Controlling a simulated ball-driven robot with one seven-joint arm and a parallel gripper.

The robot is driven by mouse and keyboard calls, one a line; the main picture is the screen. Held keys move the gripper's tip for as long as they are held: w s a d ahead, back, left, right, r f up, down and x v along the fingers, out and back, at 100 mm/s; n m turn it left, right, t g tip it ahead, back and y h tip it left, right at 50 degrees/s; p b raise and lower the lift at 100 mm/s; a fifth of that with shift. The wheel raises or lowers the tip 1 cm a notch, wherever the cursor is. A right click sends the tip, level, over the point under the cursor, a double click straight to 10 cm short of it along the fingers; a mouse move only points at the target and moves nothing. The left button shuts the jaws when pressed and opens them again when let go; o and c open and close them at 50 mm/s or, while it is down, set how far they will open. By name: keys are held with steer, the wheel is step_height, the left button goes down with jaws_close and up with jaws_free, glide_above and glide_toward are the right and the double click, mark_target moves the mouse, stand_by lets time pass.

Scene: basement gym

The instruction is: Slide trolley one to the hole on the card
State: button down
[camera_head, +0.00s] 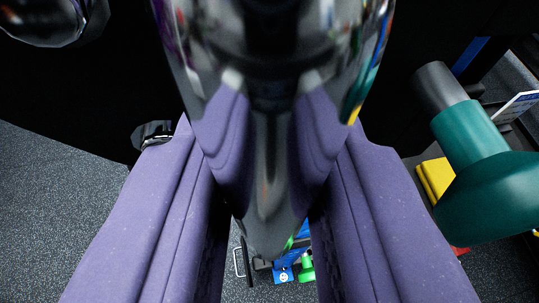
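My gripper (268,240) is a shiny chrome shape that hangs down the middle of the view and narrows to a dark tip. I cannot make out separate fingertips. Beyond the tip, in the gap between two purple padded slabs, a small group of parts shows low on the floor. It includes a blue piece with a white mark (284,276), a green piece (307,267) and a thin metal loop (239,262). I cannot tell whether any of these is trolley one. No card with a hole can be made out.
Purple padded slabs stand left (140,225) and right (385,220) of my gripper. A teal dumbbell-shaped object (470,140) stands at the right, beside a yellow block (437,178) and a white sign (517,106). Grey speckled floor (50,200) is open at the left.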

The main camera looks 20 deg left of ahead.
step_height(320, 180, down, 18)
steer(key=b, duration=1.6)
steer(key=shift+r, duration=0.15)
steer(key=c, duration=1)
jaws_free()
steer(key=shift+r, duration=0.1)
steer(key=p+v, duration=0.1)
steer(key=v, duration=0.6)
steer(key=shift+s+d+r+p, duration=0.1)
steer(key=shift+s+r+p, duration=0.05)
steer(key=shift+s+p, duration=0.2)
steer(key=shift+w+r, duration=0.1)
